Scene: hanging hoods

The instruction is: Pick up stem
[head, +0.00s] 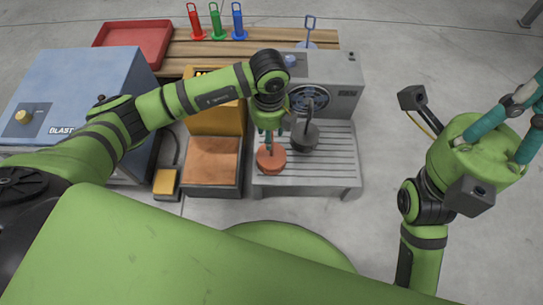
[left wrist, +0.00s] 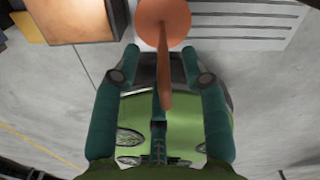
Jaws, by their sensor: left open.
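An orange-red stem (left wrist: 165,85) rises from an orange-red round base (head: 271,160) on the slatted grey table. My left gripper (head: 272,138) hangs over this base, pointing down. In the left wrist view the open left gripper (left wrist: 160,60) has one teal finger on each side of the stem, with gaps between them. A dark grey stemmed piece (head: 304,138) stands just right of it on the same table. My right gripper (head: 515,115) is at the right edge, away from the table, its teal fingers apart and their ends cut off by the frame.
A grey machine (head: 345,85) with a round opening stands behind. Red (head: 195,25), green (head: 216,25) and blue (head: 238,25) handled pieces stand on wooden slats. A red tray (head: 135,38), a blue box (head: 70,85) and an orange-brown unit (head: 213,160) are left.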

